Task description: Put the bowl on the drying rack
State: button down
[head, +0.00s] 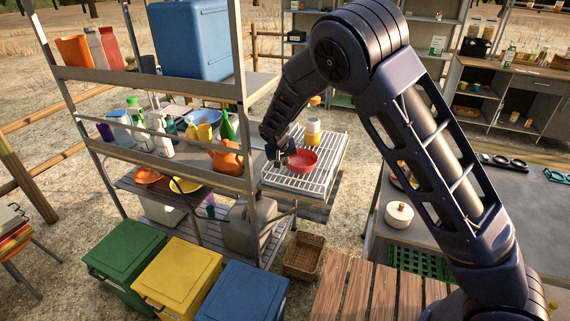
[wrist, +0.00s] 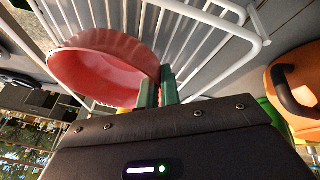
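The red bowl (head: 302,162) is over the white wire drying rack (head: 318,182) in the head view, upright or nearly so. I cannot tell if its base touches the wires. My gripper (head: 281,160) is at the bowl's left side. In the wrist view, the two greenish fingers of my gripper (wrist: 158,88) are close together with the rim of the bowl (wrist: 100,72) between them. The rack's white wires (wrist: 200,40) lie just beyond the bowl.
A yellow-and-white container (head: 313,131) stands at the back of the rack, close to the bowl. An orange jug (head: 227,159) stands on the shelf to the left. A shelf post (head: 243,90) rises left of my gripper. The rack's front is clear.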

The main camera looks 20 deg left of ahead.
jog(key=shift+f, duration=0.6)
jog(key=shift+f, duration=0.1)
jog(key=c, duration=1.6)
grip_release()
jog(key=v, duration=1.2)
